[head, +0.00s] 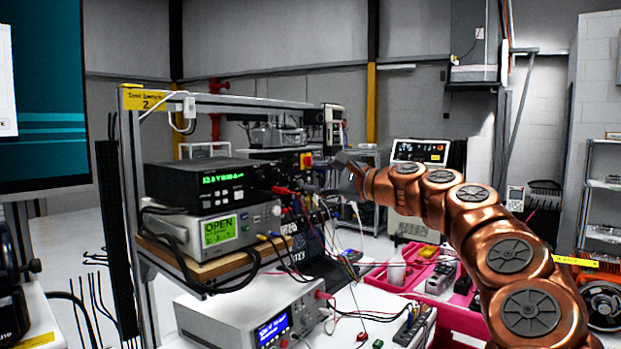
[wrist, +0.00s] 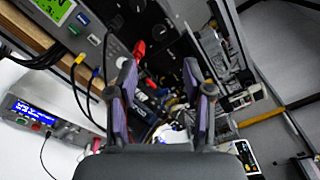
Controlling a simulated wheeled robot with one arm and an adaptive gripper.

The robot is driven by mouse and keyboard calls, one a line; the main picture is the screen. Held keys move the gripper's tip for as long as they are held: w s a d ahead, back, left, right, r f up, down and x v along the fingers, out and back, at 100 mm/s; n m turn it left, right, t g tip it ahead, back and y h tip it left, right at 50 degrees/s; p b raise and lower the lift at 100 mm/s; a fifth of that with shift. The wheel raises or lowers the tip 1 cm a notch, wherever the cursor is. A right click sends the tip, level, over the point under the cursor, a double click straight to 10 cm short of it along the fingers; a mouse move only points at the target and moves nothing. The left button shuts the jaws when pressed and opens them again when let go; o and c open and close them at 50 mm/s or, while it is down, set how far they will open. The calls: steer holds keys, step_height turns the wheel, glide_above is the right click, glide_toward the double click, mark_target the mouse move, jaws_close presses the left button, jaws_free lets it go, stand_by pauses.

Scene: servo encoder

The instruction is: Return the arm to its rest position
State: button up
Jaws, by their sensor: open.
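My copper-coloured arm reaches from the lower right of the head view up and left toward the test bench. My gripper (head: 347,172) is at its end, in front of the right side of the stacked instruments. In the wrist view my gripper (wrist: 165,85) shows two fingers with purple inner pads, standing apart. Nothing is visible held between the pads; cables and connectors show behind them.
A black power supply (head: 205,182) and a meter reading OPEN (head: 222,230) sit on the bench shelf at left. Loose cables hang near my gripper. A grey instrument (head: 250,312) stands on the white table below. A pink tray (head: 465,318) lies under my arm.

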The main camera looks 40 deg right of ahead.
stand_by(0.6)
steer(key=a+f+n+g+y, duration=0.2)
steer(key=a+n, duration=0.2)
steer(key=a, duration=0.5)
steer(key=a+f+n+g+y, duration=0.1)
steer(key=a+f+n+g, duration=0.2)
steer(key=a, duration=0.7)
steer(key=s+a+f+n+g, duration=0.3)
steer(key=s+a+f, duration=0.1)
steer(key=a+f, duration=0.25)
steer(key=s+a+f+n+g, duration=0.2)
steer(key=s+a+f+n, duration=0.25)
steer(key=a, duration=0.35)
steer(key=s+a+f+n+g+h, duration=0.1)
steer(key=s+a+f+n+g, duration=0.15)
steer(key=s+f, duration=0.4)
steer(key=s+d+f+n+g+h, duration=0.2)
steer(key=s+f+g+h, duration=0.1)
steer(key=s+f, duration=0.6)
steer(key=s+d+f+n+g+h, duration=0.3)
steer(key=s+f, duration=0.6)
steer(key=s, duration=0.3)
steer(key=shift+s+d+f+g, duration=0.15)
steer(key=shift+f+g, duration=0.1)
steer(key=shift+g, duration=0.2)
steer(key=shift+c, duration=0.5)
